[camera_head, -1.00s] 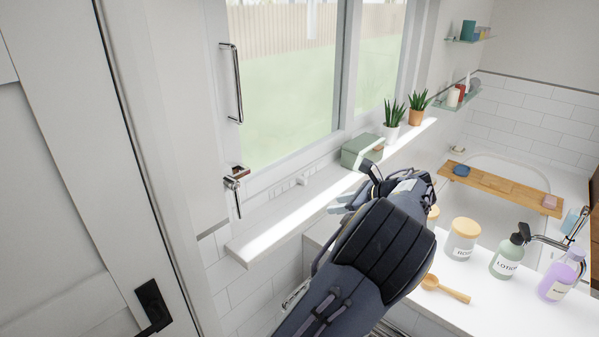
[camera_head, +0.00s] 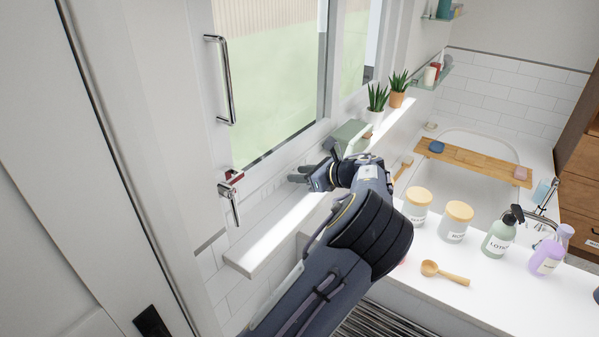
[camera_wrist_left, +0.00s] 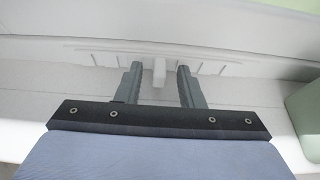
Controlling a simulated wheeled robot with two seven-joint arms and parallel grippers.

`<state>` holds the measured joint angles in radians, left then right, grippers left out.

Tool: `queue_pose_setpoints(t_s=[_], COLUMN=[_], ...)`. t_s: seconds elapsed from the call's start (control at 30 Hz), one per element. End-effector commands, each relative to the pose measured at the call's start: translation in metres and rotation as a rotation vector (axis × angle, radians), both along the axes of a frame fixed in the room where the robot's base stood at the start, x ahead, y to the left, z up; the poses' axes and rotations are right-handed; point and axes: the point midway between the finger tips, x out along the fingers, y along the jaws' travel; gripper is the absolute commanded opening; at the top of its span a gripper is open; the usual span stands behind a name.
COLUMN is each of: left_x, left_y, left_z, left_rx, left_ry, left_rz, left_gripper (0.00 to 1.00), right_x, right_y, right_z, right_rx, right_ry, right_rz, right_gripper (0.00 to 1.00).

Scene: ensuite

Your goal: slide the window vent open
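The window vent is a pale slotted strip (camera_wrist_left: 103,58) along the bottom of the window frame. Its small white slider tab (camera_wrist_left: 159,72) stands out from the strip in the left wrist view. My left gripper (camera_head: 297,174) is at the window frame above the sill in the head view. In the left wrist view its two grey fingers are apart, one on each side of the tab, with gaps visible. I cannot tell how far the fingertips reach past it. In the head view the gripper hides the tab. My right gripper is not in view.
A green box (camera_head: 350,134) sits on the sill (camera_head: 253,252) just right of my gripper, with two potted plants (camera_head: 377,103) beyond. A window handle (camera_head: 229,198) is at left. Jars (camera_head: 456,222), bottles (camera_head: 499,236) and a wooden spoon (camera_head: 444,272) stand or lie on the counter.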

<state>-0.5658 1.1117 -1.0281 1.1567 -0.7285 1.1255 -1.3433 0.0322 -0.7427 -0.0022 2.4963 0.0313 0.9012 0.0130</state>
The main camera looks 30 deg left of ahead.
Motion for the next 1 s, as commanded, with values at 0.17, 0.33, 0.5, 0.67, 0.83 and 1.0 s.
queue_pose_setpoints(t_s=[0.17, 0.33, 0.5, 0.67, 0.83, 1.0], left_x=[0.0002, 0.0003, 0.0003, 0.0003, 0.0002, 0.0004], left_y=[0.0062, 0.0061, 0.0059, 0.0058, 0.0057, 0.0058], left_z=[-0.0027, -0.0028, -0.0028, -0.0027, -0.0027, 0.0009], left_rx=[0.000, -0.001, -0.001, -0.001, -0.001, -0.002], left_ry=[0.000, 0.000, 0.000, 0.000, 0.000, 0.001], left_rz=[0.001, 0.000, 0.000, 0.000, 0.000, 0.000], left_gripper=[0.35, 0.35, 0.14, 0.00, 0.00, 0.00], right_x=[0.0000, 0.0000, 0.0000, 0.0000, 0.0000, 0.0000], right_y=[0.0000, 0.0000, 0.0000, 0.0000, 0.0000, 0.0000], right_z=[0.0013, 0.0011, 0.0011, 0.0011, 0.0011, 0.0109], right_rx=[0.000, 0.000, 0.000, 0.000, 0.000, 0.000], right_ry=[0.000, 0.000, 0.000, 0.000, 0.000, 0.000], right_rz=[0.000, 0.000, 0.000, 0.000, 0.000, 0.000], right_gripper=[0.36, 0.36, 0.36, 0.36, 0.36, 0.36])
